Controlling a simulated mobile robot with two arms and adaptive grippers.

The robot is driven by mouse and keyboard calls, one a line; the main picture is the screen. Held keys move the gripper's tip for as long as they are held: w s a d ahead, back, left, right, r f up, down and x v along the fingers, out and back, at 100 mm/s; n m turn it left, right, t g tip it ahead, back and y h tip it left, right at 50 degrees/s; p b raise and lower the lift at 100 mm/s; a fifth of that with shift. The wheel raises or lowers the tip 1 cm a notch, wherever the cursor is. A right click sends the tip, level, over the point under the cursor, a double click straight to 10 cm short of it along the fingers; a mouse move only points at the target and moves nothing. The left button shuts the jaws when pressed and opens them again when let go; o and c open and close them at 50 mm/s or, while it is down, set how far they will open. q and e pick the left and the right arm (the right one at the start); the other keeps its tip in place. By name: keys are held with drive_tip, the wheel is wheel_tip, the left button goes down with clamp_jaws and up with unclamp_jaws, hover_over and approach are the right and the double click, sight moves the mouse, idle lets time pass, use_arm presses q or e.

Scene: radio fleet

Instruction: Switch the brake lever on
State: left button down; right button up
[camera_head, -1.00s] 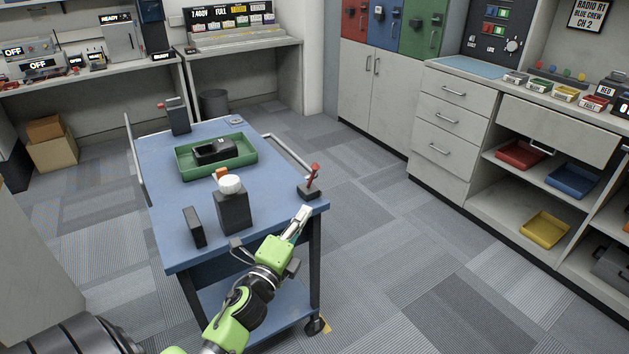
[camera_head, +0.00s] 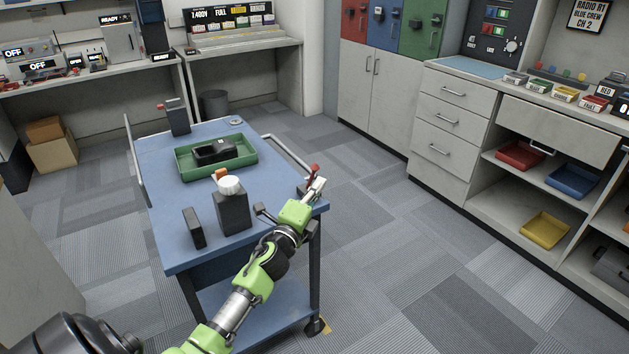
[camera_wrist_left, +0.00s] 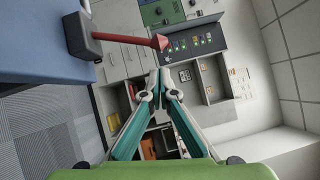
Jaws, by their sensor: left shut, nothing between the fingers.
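The brake lever (camera_head: 314,169) is a red handle on a small dark base at the right corner of the blue cart (camera_head: 175,235). In the head view my left gripper (camera_head: 319,184) is in front of it and hides most of the handle and base. The left wrist view shows the red lever (camera_wrist_left: 128,40) sticking out from its dark base, at the upper left. There my left gripper (camera_wrist_left: 160,78) is shut and empty, with its fingertips below and right of the lever's flared tip, apparently apart from it. My right gripper is not in view.
On the cart stand a green tray (camera_head: 248,168) with a black device (camera_head: 215,152), a dark box with a white knob (camera_head: 232,210), a small dark block (camera_head: 194,228) and a dark device (camera_head: 177,117). A metal rail runs behind the lever. Floor to the right is clear.

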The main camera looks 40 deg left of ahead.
use_arm(q)
drive_tip(key=shift+w+a+r, duration=0.15)
drive_tip(key=shift+w+a, duration=0.2)
drive_tip(key=shift+a, duration=0.2)
drive_tip(key=shift+w+a+r, duration=0.1)
drive_tip(key=shift+w+a, duration=0.2)
drive_tip(key=shift+a, duration=0.25)
